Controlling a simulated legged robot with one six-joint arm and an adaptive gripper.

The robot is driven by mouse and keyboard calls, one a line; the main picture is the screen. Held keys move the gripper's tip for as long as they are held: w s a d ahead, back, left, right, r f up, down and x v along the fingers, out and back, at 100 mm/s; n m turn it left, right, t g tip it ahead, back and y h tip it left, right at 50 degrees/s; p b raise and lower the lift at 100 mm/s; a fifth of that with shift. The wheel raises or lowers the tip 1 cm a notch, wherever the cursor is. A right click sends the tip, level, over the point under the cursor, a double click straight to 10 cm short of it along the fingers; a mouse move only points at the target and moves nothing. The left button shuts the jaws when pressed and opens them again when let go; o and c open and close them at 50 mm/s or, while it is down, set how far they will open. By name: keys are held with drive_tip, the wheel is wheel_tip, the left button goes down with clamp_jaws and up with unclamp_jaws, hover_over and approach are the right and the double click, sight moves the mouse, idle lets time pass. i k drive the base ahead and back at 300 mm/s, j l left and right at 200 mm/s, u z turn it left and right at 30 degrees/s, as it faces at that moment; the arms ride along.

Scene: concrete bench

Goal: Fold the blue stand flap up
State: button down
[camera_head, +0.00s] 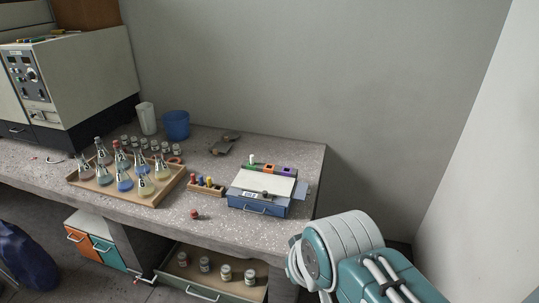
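A small blue stand (275,209) with a white top (265,182) sits near the right end of the concrete bench. Its blue front carries a pale handle (254,210) and a small white label panel. A small blue-grey piece (301,190) juts out at its right side. I cannot tell from this view which part is the flap or how it is tilted. My teal and white arm shows at the lower right, in front of the bench and apart from the stand. My gripper is not in view.
Left of the stand are a wooden block of coloured pegs (206,190), a red-capped item (195,214) and a wooden tray (171,188) of flasks. Below, an open drawer (225,293) holds jars. Coloured blocks (269,168) line the stand's back. The wall is behind.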

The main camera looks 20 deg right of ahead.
sight(302, 190)
drive_tip(key=i+l, duration=0.15)
drive_tip(key=l, duration=0.25)
drive_tip(key=i+l+z, duration=0.1)
drive_tip(key=l, duration=0.25)
drive_tip(key=i+l+z, duration=0.1)
drive_tip(key=l, duration=0.3)
drive_tip(key=i, duration=0.1)
